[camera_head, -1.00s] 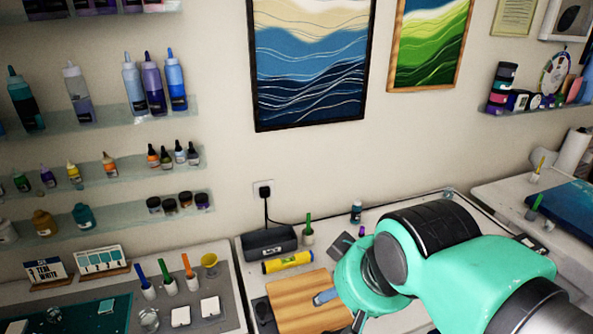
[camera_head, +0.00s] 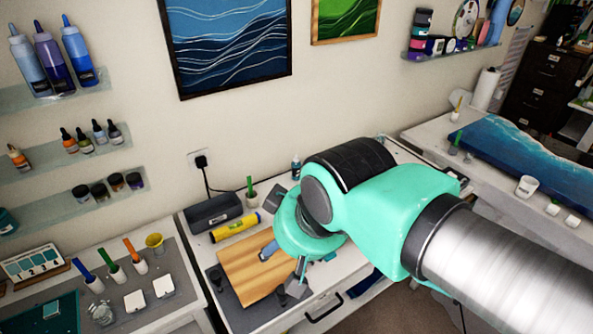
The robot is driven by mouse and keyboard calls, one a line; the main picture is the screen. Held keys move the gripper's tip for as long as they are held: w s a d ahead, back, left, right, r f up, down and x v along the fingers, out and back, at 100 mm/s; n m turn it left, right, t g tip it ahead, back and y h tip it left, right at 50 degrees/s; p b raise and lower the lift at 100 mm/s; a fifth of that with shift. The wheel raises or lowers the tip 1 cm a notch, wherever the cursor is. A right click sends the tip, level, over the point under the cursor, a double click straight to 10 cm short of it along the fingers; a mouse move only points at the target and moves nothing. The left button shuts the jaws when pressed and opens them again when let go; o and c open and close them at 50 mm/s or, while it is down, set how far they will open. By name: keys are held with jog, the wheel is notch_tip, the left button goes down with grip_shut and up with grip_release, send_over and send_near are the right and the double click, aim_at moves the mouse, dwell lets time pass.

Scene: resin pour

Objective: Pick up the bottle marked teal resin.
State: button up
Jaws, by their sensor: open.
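I cannot pick out a bottle marked teal resin for sure, because no label is readable at this size. A small dark bottle with a bluish label (camera_head: 296,167) stands upright at the back of the middle table, just beyond my arm. A teal container (camera_head: 6,221) is cut off by the left edge on the lowest shelf. My gripper (camera_head: 283,265) hangs over the wooden board, mostly hidden behind my teal wrist. Its visible parts look spread apart with nothing between them, away from the small bottle.
Tall blue and purple bottles (camera_head: 53,64) stand on the upper left shelf, with dropper bottles and jars below. The wooden board (camera_head: 245,268), a yellow roll (camera_head: 235,228), a dark box (camera_head: 213,210) and a green-handled cup (camera_head: 251,198) crowd the middle table. A blue resin slab (camera_head: 540,160) lies right.

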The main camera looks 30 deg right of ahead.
jog(key=w+d+r+m, duration=0.1)
jog(key=w+d+r, duration=0.1)
jog(key=w, duration=0.5)
jog(key=w+d+r+m, duration=0.1)
jog(key=w+d+r, duration=0.15)
jog(key=w, duration=0.45)
jog(key=m+g+h+p, duration=0.2)
jog(key=m+h+p, duration=0.1)
jog(key=m, duration=0.2)
send_over(296, 160)
jog(key=s+a, duration=0.2)
jog(key=s, duration=0.1)
notch_tip(296, 160, down, 24)
jog(key=shift+s+a+f, duration=0.1)
jog(key=shift+a, duration=0.1)
jog(key=shift+f, duration=0.1)
jog(key=shift+x, duration=4.2)
